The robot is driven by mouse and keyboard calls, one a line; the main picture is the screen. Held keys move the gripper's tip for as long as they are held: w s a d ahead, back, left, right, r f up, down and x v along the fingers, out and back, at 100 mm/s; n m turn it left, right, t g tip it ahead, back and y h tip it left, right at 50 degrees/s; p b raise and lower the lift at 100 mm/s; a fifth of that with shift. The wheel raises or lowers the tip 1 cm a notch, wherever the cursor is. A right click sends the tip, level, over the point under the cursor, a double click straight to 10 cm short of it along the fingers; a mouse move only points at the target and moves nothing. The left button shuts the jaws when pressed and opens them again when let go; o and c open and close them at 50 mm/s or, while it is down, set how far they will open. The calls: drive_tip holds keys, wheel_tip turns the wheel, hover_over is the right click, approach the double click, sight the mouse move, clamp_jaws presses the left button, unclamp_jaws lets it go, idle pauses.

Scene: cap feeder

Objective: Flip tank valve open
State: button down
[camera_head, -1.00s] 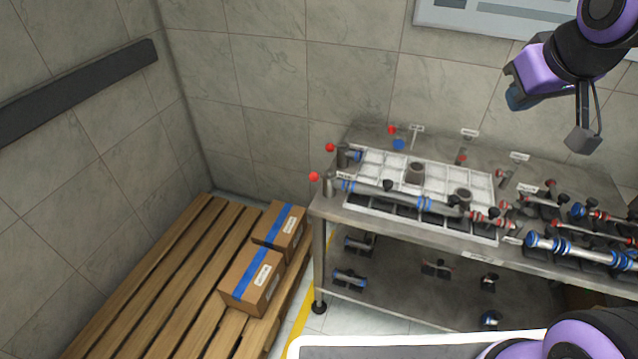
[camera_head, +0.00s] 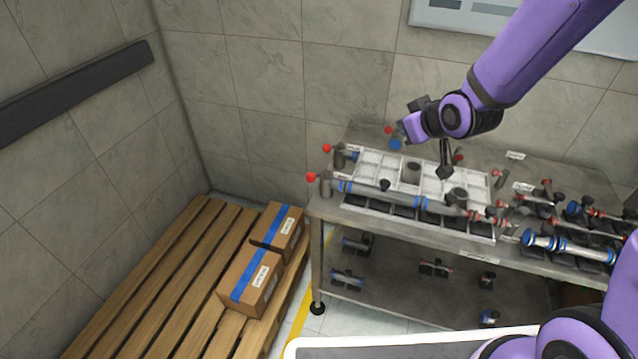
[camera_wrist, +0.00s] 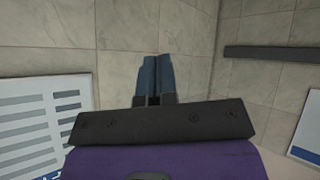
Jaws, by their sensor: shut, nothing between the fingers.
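I cannot tell for certain which fitting is the tank valve. A red-knobbed fitting with a blue part (camera_head: 396,144) stands at the back of the steel bench. Two more red knobs are at the bench's left end, a rear one (camera_head: 327,148) and a front one (camera_head: 311,178). My gripper (camera_head: 399,134) shows small in the head view, in front of or above the back fitting; contact cannot be told. In the wrist view its two blue fingers (camera_wrist: 157,75) are together and empty, with only wall behind them.
The steel bench (camera_head: 400,228) carries a white gridded tray (camera_head: 369,163), pipes and several fittings on its right. A wooden pallet (camera_head: 165,285) with two cardboard boxes (camera_head: 248,287) stands to the left. A dark rail (camera_head: 75,93) runs along the left wall.

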sight(314, 180)
drive_tip(key=s+a+f+t+y, duration=0.1)
drive_tip(key=a+f, duration=0.4)
drive_tip(key=f, duration=0.5)
drive_tip(key=s+a+f+t+y, duration=0.2)
drive_tip(key=s+a+f+y, duration=0.1)
drive_tip(key=f, duration=0.7)
drive_tip(key=shift+s+a+f+n+y, duration=0.15)
drive_tip(key=shift+a+n+y, duration=0.15)
drive_tip(key=shift+a+y, duration=0.85)
drive_tip(key=shift+a+h, duration=0.25)
drive_tip(key=x, duration=1.4)
